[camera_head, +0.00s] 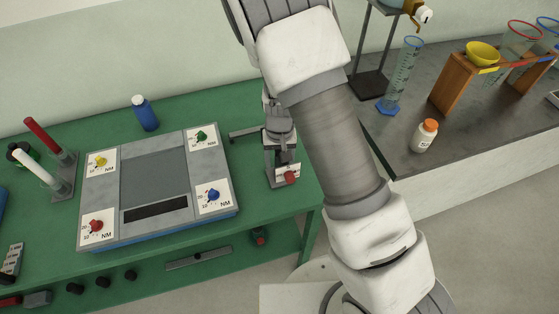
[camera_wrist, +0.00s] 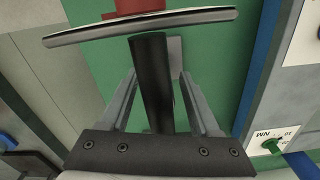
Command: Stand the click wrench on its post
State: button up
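My gripper (camera_head: 279,133) reaches down at the right end of the green bench, over a small grey device with a pale scale plate (camera_head: 288,170) and a red end (camera_head: 290,179). In the wrist view my gripper (camera_wrist: 157,80) has its two grey fingers apart, with a dark bar (camera_wrist: 151,70) between them. No firm clamping shows. Whether this bar is the click wrench's handle, I cannot tell. A dark rod (camera_head: 244,133) juts left beside the gripper. At the far left, a red stick (camera_head: 42,136) and a white stick (camera_head: 34,168) stand tilted in view beside a grey stand (camera_head: 64,180).
The tester panel (camera_head: 155,168) with coloured knobs fills the middle of the green bench (camera_head: 250,100). A blue bottle (camera_head: 145,114) stands behind it. On the grey counter at right are a white bottle (camera_head: 424,136), a measuring cylinder (camera_head: 402,75) and a wooden rack (camera_head: 452,84).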

dwell(0.3)
notch_tip(320, 180, up, 18)
jog(key=s+d+r+t, duration=0.2)
jog(key=s+d+r, duration=0.4)
jog(key=s+r, duration=0.2)
jog(key=s+d+r+t, duration=0.3)
jog(key=s+d+r, duration=0.3)
jog(key=s+r, duration=0.2)
jog(key=shift+s+r+m+p, duration=0.25)
jog(key=shift+s+m+p, duration=0.05)
jog(key=shift+s, duration=0.75)
jog(key=shift+s+d+t, duration=0.2)
jog(key=shift+s+t, duration=0.05)
jog(key=shift+t, duration=0.05)
jog(key=shift+c, duration=0.4)
jog(key=shift+s, duration=0.1)
jog(key=shift+c, duration=1)
